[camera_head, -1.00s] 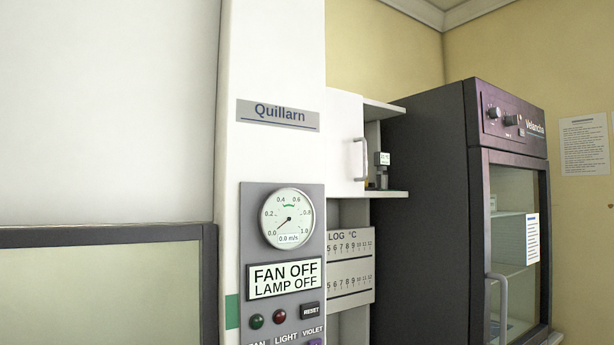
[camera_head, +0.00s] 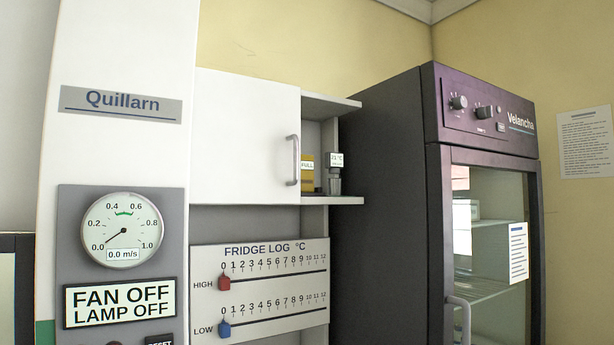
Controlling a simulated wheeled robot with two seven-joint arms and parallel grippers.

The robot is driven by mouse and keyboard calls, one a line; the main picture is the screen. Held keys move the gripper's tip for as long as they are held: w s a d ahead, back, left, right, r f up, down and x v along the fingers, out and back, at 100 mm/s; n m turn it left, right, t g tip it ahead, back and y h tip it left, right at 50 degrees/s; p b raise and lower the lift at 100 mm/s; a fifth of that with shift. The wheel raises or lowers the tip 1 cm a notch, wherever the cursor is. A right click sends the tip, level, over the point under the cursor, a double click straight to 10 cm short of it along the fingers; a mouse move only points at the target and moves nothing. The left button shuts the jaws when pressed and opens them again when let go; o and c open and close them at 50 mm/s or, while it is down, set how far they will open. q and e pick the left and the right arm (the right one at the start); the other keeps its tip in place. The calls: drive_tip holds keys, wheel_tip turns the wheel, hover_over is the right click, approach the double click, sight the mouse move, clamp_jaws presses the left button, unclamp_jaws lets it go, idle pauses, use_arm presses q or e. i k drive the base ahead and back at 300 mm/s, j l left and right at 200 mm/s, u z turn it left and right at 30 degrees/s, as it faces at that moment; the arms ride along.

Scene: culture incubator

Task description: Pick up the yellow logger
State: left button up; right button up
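On the open shelf beside the white cupboard door stands a yellow box-like thing (camera_head: 307,185) with a small tag that seems to read FULL. Its left part is hidden behind the door edge. Right next to it stands a dark grey device (camera_head: 334,184) with a small display that seems to read 21 °C. I cannot tell for certain which is the logger; only the first is yellow. Neither of my grippers shows in the view.
The white cupboard door (camera_head: 246,135) has a grey handle. Below hangs a fridge log board (camera_head: 260,290) with red and blue sliders. A dark glass-door incubator (camera_head: 385,200) stands at right. The Quillarn cabinet panel (camera_head: 120,240) with gauge and FAN OFF, LAMP OFF display is at left.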

sight(307, 177)
drive_tip(key=i+l+u, duration=0.2)
drive_tip(key=l+u, duration=0.15)
drive_tip(key=l, duration=0.85)
drive_tip(key=l+u, duration=0.4)
drive_tip(key=l, duration=0.8)
drive_tip(key=l+u, duration=0.35)
drive_tip(key=l, duration=0.9)
